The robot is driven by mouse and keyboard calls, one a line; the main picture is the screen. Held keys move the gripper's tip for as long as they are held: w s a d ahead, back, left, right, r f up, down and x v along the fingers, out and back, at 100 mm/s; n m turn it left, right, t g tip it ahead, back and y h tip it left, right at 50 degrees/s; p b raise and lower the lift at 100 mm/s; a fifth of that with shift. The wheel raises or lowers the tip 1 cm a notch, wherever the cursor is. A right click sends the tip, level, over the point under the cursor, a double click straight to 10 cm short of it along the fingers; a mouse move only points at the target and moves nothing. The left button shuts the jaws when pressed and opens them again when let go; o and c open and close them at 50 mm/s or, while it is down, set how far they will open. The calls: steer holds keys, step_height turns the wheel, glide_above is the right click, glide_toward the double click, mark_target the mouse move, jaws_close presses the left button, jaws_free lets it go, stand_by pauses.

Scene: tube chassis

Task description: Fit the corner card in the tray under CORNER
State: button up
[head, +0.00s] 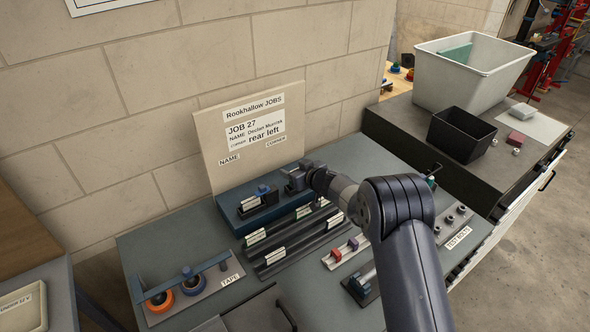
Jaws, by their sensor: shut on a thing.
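A beige job board (250,150) stands against the wall with JOB 27, "rear left", and the small labels NAME and CORNER (277,143) along its lower part. A blue stand (231,221) sits at its foot. A dark tray (262,209) on the stand, below NAME, holds a white card (250,203). My gripper (296,181) is over the right part of the stand, below CORNER. It is shut on the corner card, which is mostly hidden by the gripper, as is the tray there. I cannot tell whether the card touches the tray.
Dark rails (300,244) with several white-labelled cards lie in front of the stand. A tape holder (190,285) is at front left. Small coloured parts and a TEST BOLTS plate (457,238) are on the right. A black bin (461,135) and grey tub (465,75) stand behind right.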

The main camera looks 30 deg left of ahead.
steer(key=o, duration=1)
steer(key=shift+r, duration=0.1)
steer(key=shift+d, duration=0.1)
steer(key=b+v, duration=0.3)
steer(key=v, duration=0.7)
steer(key=shift+s+d+r, duration=0.2)
steer(key=shift+s, duration=0.05)
steer(key=shift+w+a, duration=0.1)
steer(key=shift+a, duration=0.05)
